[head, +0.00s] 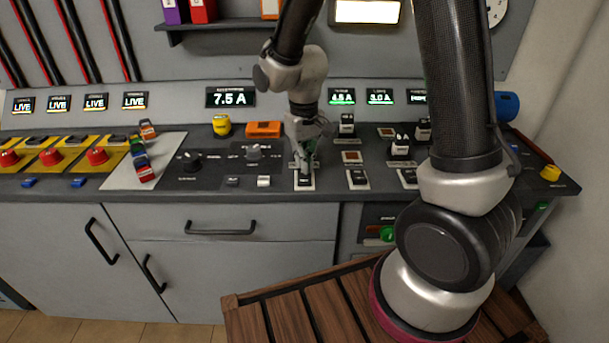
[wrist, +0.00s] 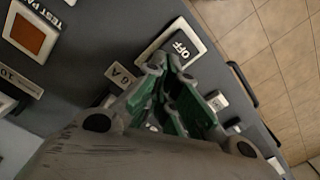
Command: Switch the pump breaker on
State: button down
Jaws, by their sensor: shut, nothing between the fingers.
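My gripper (head: 306,150) is shut and empty, pointing down over a breaker (head: 304,182) in the front row of the console. More breakers stand to the right, one in front (head: 357,178) and one further right (head: 408,177). I cannot read a pump label, so which one is the pump breaker is unclear.
Red stop buttons (head: 97,156) sit further left. A wooden slatted surface (head: 290,315) is below.

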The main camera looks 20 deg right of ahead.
jog(key=shift+f, duration=0.35)
jog(key=shift+r, duration=3.5)
